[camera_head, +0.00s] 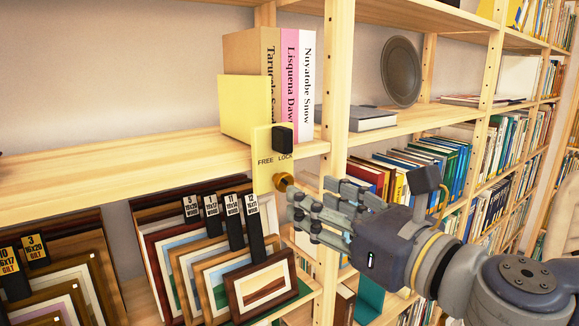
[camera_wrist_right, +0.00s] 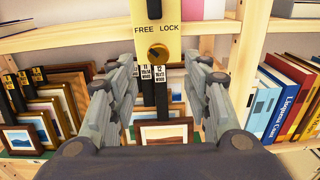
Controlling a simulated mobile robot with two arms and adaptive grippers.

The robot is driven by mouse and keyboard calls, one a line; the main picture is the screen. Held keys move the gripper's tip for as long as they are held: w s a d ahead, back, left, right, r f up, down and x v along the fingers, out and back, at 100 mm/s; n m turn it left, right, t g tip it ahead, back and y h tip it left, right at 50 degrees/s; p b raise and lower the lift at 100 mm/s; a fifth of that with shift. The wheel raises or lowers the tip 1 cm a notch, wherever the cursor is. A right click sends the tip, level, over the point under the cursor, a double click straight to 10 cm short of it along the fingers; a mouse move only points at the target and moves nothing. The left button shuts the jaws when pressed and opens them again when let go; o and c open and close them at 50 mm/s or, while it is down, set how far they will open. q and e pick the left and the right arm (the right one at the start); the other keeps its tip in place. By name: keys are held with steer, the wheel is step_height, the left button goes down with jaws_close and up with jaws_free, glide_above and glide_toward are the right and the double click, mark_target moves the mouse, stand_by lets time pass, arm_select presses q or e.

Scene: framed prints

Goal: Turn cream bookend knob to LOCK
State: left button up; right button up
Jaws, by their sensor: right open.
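The cream bookend (camera_head: 262,172) hangs over the front edge of a wooden shelf, with a plate marked FREE on the left and LOCK on the right. Its brass knob (camera_head: 283,181) is below the words; in the wrist view the knob (camera_wrist_right: 158,53) shows a dark mark toward its upper left, on the FREE side. A black block (camera_head: 282,138) sits above the words. My right gripper (camera_head: 295,212) is open and empty, just in front of and slightly below the knob, apart from it. In the wrist view its fingers (camera_wrist_right: 166,90) stand either side below the knob. My left gripper is not in view.
Three upright books (camera_head: 270,60) stand behind the bookend's yellow upright. Framed prints (camera_head: 262,285) with black tags stand on the shelf below. A wooden post (camera_head: 336,80) rises right of the bookend. Rows of books (camera_head: 425,160) fill shelves at right.

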mark_target(287, 185)
steer(key=p+x, duration=0.5)
steer(key=x, duration=0.1)
steer(key=shift+a, duration=0.2)
steer(key=shift+w+a, duration=0.3)
steer(key=shift+w, duration=0.1)
steer(key=shift+d, duration=0.1)
steer(key=shift+s, duration=0.1)
steer(key=c, duration=1)
